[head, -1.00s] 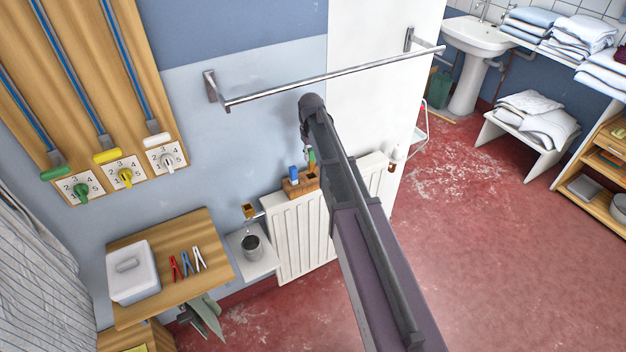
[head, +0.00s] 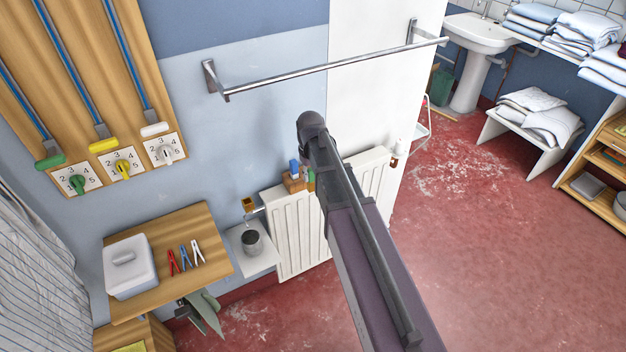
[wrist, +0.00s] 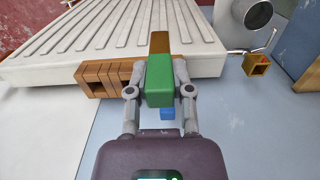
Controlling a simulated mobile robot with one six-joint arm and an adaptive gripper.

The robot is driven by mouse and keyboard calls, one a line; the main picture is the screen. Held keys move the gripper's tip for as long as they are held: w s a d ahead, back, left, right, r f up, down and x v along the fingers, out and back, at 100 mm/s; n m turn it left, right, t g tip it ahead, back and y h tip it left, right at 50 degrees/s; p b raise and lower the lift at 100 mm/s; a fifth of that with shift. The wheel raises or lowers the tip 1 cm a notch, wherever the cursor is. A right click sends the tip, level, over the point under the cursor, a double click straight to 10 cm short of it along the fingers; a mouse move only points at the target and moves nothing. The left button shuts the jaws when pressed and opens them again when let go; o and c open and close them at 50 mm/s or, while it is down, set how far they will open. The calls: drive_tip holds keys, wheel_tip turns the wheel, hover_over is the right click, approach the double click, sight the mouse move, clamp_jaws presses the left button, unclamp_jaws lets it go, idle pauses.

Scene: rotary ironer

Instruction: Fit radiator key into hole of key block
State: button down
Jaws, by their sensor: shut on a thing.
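The green radiator key (wrist: 159,80) is between the fingers of my gripper (wrist: 159,90) in the wrist view, with a brown part (wrist: 160,42) at its far end. In the head view a little of the green key (head: 311,181) shows beside my arm. The wooden key block (wrist: 98,80) has slot-like openings and sits at the radiator's edge, left of the key in the wrist view. It is partly hidden in the head view (head: 292,184). A blue key (head: 294,167) stands at the block, and part of it shows below the green key (wrist: 167,114). I cannot tell whether the green key touches the block.
The white radiator (head: 297,232) is below my arm. A brass square socket (wrist: 257,65) and a metal cup (head: 252,242) are beside it. A metal rail (head: 320,76) crosses above. A wooden shelf with coloured pegs (head: 186,256) is at left.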

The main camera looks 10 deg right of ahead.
sight(310, 183)
drive_tip(key=s, duration=0.2)
drive_tip(key=s+f, duration=0.1)
drive_tip(key=shift+s+a, duration=0.1)
drive_tip(key=shift+a, duration=0.25)
drive_tip(key=shift+r, duration=0.1)
drive_tip(key=w+d+f+b, duration=0.1)
drive_tip(key=w+d+b, duration=0.1)
drive_tip(key=w, duration=1.2)
drive_tip(key=shift+w+d+f, duration=0.2)
drive_tip(key=shift+d, duration=0.4)
drive_tip(key=shift+w+d+f+b, duration=0.1)
drive_tip(key=shift+w+f+b, duration=0.1)
drive_tip(key=shift+f+b, duration=0.4)
drive_tip(key=shift+w+f+b, duration=0.25)
drive_tip(key=shift+f+b, duration=0.35)
drive_tip(key=shift+f, duration=0.05)
drive_tip(key=shift+w+d+f+b, duration=0.1)
drive_tip(key=shift+w+f+b, duration=0.1)
drive_tip(key=shift+f+b, duration=0.4)
